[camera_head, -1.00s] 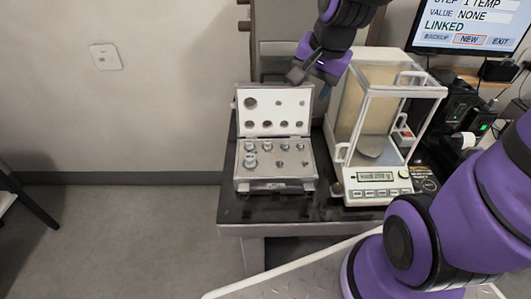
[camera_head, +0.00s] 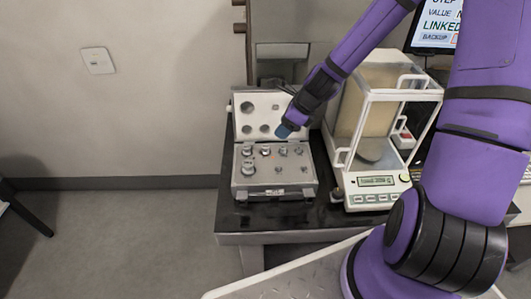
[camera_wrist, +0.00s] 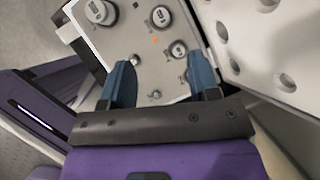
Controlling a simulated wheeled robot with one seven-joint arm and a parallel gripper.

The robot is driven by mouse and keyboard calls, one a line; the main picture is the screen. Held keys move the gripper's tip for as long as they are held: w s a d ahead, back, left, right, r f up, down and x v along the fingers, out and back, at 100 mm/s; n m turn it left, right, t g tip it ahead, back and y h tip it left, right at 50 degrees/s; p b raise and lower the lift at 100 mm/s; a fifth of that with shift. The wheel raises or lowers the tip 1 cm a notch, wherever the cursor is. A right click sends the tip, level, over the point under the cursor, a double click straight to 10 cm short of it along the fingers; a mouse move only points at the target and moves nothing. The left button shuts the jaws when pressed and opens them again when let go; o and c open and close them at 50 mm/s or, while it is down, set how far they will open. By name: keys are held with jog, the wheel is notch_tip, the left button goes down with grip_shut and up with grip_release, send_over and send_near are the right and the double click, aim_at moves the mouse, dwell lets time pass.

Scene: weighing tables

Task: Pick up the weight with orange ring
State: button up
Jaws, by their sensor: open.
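An open case (camera_head: 246,187) of metal weights stands on the dark table. It also shows in the wrist view (camera_wrist: 130,32). A small orange mark (camera_wrist: 154,40) shows on its panel between the weights; I cannot tell which weight it belongs to. A large knobbed weight (camera_wrist: 100,12), two medium weights (camera_wrist: 161,16) (camera_wrist: 178,49) and smaller ones (camera_wrist: 155,94) sit in the case. No orange ring is clear in the head view. My gripper (camera_head: 284,131) is open and empty above the case; in the wrist view its blue fingers (camera_wrist: 160,74) stand apart over the weights.
The raised lid (camera_wrist: 255,50) of the case, with round recesses, is close to the right finger in the wrist view. A glass-sided balance (camera_head: 377,196) stands right of the case. A monitor (camera_head: 434,35) is at the upper right.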

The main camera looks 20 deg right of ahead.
aim_at(267, 146)
jog(key=shift+x, duration=5.55)
jog(key=shift+w, duration=0.1)
jog(key=shift+c, duration=0.3)
grip_shut()
